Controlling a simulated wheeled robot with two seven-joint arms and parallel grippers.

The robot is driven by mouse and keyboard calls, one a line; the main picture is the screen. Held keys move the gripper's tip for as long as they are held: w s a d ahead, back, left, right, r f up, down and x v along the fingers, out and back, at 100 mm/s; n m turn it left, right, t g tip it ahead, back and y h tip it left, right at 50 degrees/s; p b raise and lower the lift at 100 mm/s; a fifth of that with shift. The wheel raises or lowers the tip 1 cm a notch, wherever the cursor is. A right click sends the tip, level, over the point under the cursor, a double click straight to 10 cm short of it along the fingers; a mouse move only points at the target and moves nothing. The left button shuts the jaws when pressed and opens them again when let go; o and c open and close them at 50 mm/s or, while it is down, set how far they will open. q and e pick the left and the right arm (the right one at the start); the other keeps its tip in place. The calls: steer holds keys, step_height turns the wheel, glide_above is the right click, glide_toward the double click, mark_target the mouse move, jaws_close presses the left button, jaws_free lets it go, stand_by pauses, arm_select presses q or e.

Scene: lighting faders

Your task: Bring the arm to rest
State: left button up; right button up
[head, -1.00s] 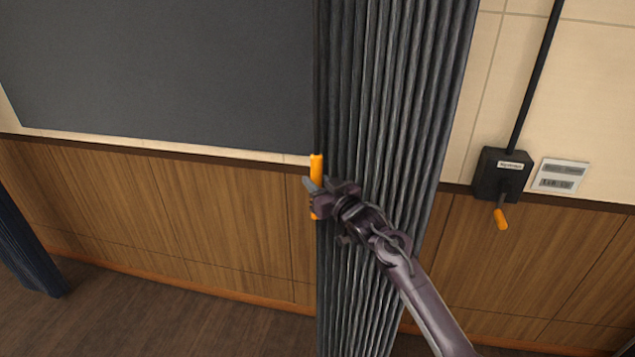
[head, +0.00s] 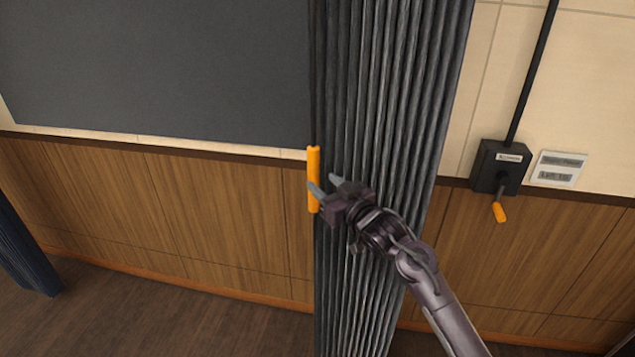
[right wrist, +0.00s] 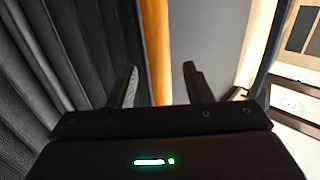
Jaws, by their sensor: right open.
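My right gripper (head: 324,184) is open in front of the dark pleated curtain (head: 385,110). An orange upright bar (head: 313,165) runs along the curtain's left edge, just left of the gripper. One fingertip overlaps the bar in the head view; I cannot tell whether it touches. In the right wrist view, the orange bar (right wrist: 156,50) stands beyond the two spread fingers (right wrist: 158,85), with nothing held between them. My left gripper is out of view.
A black box (head: 499,167) with an orange handle (head: 499,212) is on the wall at right, beside a white plate (head: 558,169). A dark grey panel (head: 160,70) covers the wall at left. Another dark curtain (head: 22,245) hangs at far left. Open floor (head: 150,315) lies below.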

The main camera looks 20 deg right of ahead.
steer(key=shift+s+d, duration=0.2)
steer(key=shift+s, duration=0.8)
step_height(320, 180, down, 25)
steer(key=s+d+m+g+h, duration=0.1)
steer(key=s+g+h, duration=0.1)
steer(key=s+g, duration=0.15)
steer(key=s+f+g+b, duration=0.1)
steer(key=s+f+g, duration=0.5)
steer(key=f, duration=1.1)
steer(key=s+a+f+g, duration=0.1)
steer(key=s+f+g, duration=0.1)
steer(key=s+f, duration=0.6)
steer(key=s+a+f+g+h, duration=0.1)
steer(key=s+f, duration=0.8)
steer(key=s, duration=1.2)
steer(key=s+a+f+n+g+b, duration=0.1)
steer(key=s+a+f+g, duration=0.2)
steer(key=s+f, duration=0.5)
steer(key=s+g, duration=0.1)
steer(key=s, duration=0.5)
steer(key=shift+s+a+f, duration=0.15)
steer(key=shift+a+f, duration=0.05)
steer(key=shift+a, duration=0.05)
